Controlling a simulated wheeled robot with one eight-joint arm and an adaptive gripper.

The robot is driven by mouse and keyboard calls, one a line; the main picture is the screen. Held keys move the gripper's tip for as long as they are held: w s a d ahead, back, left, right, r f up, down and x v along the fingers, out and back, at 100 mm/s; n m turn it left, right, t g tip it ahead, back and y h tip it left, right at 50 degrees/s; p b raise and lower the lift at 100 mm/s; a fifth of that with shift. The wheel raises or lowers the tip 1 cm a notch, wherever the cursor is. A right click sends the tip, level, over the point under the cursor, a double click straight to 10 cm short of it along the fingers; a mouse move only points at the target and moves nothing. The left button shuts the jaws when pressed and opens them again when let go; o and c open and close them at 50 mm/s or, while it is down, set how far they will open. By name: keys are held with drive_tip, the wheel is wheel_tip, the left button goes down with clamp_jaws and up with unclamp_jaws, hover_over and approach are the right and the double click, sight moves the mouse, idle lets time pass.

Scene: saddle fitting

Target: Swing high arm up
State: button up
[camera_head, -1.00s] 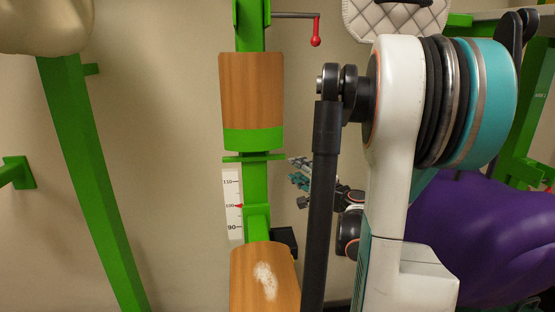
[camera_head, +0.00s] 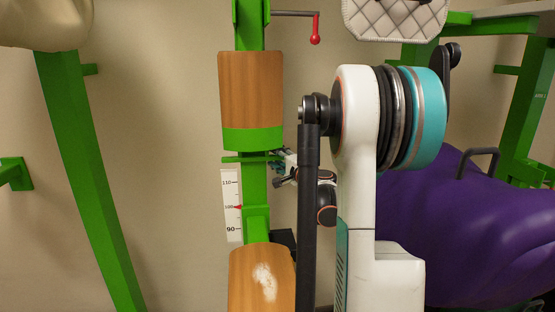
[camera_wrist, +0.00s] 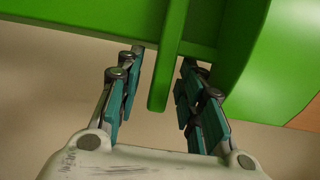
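An upper wood-faced block (camera_head: 251,90) with a green lower end (camera_head: 252,139) is on the green post (camera_head: 256,185) in the head view. A thin green crosspiece (camera_head: 238,159) sits just under it. I cannot tell for sure which part is the high arm. My gripper (camera_head: 278,169) is at the right side of the post, just below that green end, partly hidden by my arm. In the wrist view, my gripper (camera_wrist: 162,75) is open. Its teal-padded fingers stand on either side of a narrow green tab (camera_wrist: 164,80), with gaps visible on both sides.
A white scale (camera_head: 231,205) with a red pointer near 100 is beside the post. A lower wooden block (camera_head: 262,280) has a white patch. A red-knobbed crank (camera_head: 315,30) is above. A purple covered form (camera_head: 480,230) and green frames stand right; a green leg (camera_head: 85,170) stands left.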

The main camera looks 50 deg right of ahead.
clamp_jaws()
drive_tip(key=shift+s+a, duration=0.1)
